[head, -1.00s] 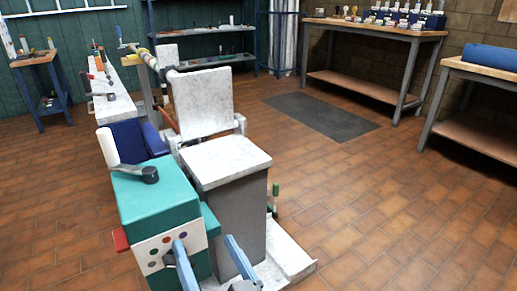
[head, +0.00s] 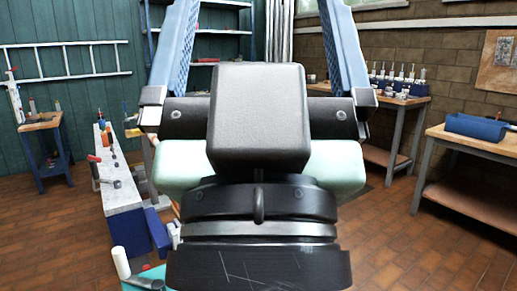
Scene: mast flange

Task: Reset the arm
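My gripper (head: 260,30) fills the middle of the head view, very close to the camera and pointing up. Its two blue ribbed fingers stand wide apart, with nothing between them. The fingertips run out of the top of the picture. The black wrist housing and pale green body below the fingers hide much of the room's middle.
A narrow bench (head: 122,205) with tools stands at left, beside a small wooden table (head: 42,122). A ladder (head: 75,60) hangs on the green wall.

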